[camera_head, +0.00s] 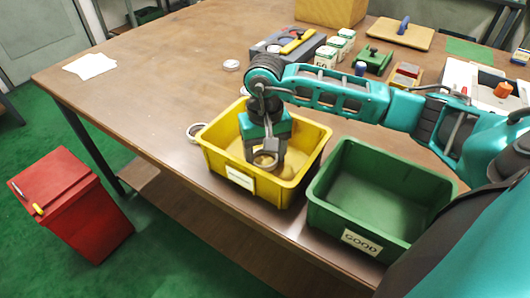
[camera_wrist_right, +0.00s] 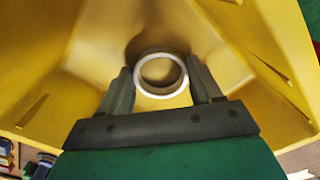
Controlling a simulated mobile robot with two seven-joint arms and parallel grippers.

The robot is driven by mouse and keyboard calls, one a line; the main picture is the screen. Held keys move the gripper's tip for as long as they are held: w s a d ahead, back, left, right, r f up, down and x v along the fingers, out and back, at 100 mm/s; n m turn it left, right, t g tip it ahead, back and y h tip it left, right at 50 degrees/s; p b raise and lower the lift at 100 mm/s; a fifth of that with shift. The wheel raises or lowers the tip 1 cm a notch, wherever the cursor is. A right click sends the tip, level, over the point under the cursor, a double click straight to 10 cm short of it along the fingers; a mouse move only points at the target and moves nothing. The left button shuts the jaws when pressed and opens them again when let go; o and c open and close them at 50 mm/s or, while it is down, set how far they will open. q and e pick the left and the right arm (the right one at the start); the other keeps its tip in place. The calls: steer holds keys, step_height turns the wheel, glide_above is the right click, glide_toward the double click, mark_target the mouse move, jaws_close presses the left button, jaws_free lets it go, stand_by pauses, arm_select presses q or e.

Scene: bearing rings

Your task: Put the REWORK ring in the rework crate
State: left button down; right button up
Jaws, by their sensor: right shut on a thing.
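A metal ring (camera_wrist_right: 161,75) is between the fingers of my right gripper (camera_wrist_right: 163,84), which is shut on it. In the head view the ring (camera_head: 265,161) and the right gripper (camera_head: 266,158) are inside the opening of the yellow crate (camera_head: 312,170). The yellow crate's walls (camera_wrist_right: 225,35) surround the ring in the right wrist view. The label on the yellow crate's front is too small to read. I cannot tell whether the ring touches the crate floor. No marking shows on the ring. My left gripper is not in view.
A green crate (camera_head: 328,208) labelled GOOD stands right of the yellow one. Another ring (camera_head: 196,132) lies on the table left of the yellow crate, and a small round item (camera_head: 231,65) lies farther back. A red bin (camera_head: 75,205) stands on the floor. The left tabletop is mostly clear.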

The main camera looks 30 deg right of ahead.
mark_target(265, 159)
steer(key=shift+f+b, duration=0.25)
steer(key=shift+b, duration=0.05)
steer(key=o, duration=1.1)
steer(key=shift+r, duration=0.1)
step_height(265, 159, up, 12)
steer(key=shift+r+p, duration=0.2)
steer(key=shift+p, duration=0.45)
